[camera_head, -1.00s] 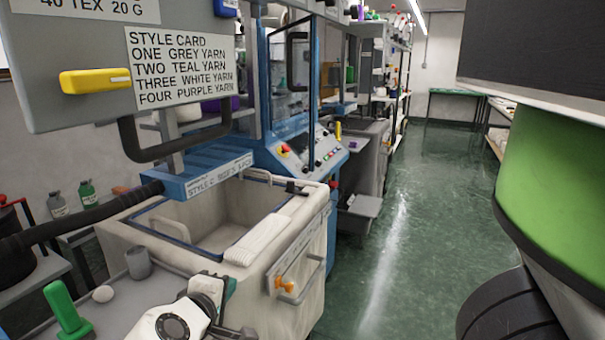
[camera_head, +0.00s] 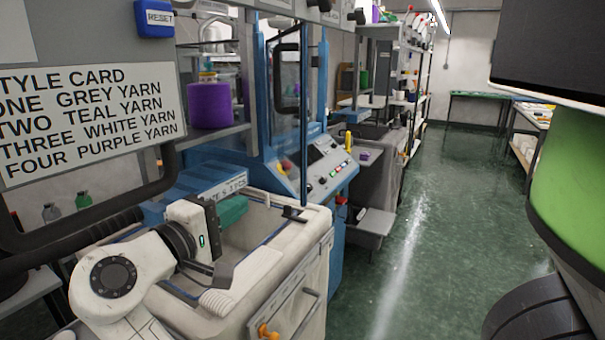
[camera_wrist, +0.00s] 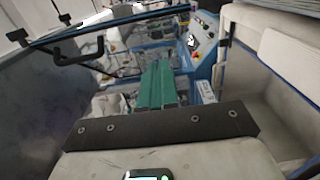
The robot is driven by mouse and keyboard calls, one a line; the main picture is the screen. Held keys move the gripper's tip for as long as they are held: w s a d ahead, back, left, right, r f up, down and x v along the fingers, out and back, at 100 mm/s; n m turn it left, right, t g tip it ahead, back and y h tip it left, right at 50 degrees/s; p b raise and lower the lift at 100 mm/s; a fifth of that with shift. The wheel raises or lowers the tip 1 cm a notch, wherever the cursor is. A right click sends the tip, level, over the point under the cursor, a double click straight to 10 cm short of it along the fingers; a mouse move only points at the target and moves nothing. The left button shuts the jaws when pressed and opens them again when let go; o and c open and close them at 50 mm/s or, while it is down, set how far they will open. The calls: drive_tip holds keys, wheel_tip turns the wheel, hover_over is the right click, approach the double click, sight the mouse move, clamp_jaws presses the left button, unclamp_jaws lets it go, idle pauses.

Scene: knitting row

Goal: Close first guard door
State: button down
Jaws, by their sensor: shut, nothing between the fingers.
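A guard door (camera_head: 301,95) with a blue frame, clear pane and black bar handle (camera_head: 284,78) stands on the blue knitting machine past the cart. A nearer, thick black handle (camera_head: 165,185) curves below the style card at left; I cannot tell which door it belongs to. My gripper (camera_head: 236,208) has teal fingers and is shut and empty above the cream cart, apart from both handles. In the wrist view its fingers (camera_wrist: 158,83) lie together, pointing at the machine. A blue-edged clear panel with a black handle (camera_wrist: 75,52) shows at upper left there.
The cream cart (camera_head: 300,255) stands below my gripper, with an orange knob on its front. A style card (camera_head: 90,120) and blue reset box (camera_head: 154,18) are at upper left. A purple yarn cone (camera_head: 210,105) sits on a shelf. The green aisle floor (camera_head: 430,230) is clear.

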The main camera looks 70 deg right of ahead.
drive_tip(key=p, duration=0.2)
approach(302, 176)
drive_tip(key=w+d, duration=0.2)
drive_tip(key=d, duration=0.2)
drive_tip(key=shift+s+d, duration=0.35)
drive_tip(key=shift+s, duration=0.25)
drive_tip(key=shift+s+d, duration=0.4)
drive_tip(key=shift+s, duration=0.2)
drive_tip(key=shift+s+d, duration=0.25)
drive_tip(key=shift+s, duration=0.15)
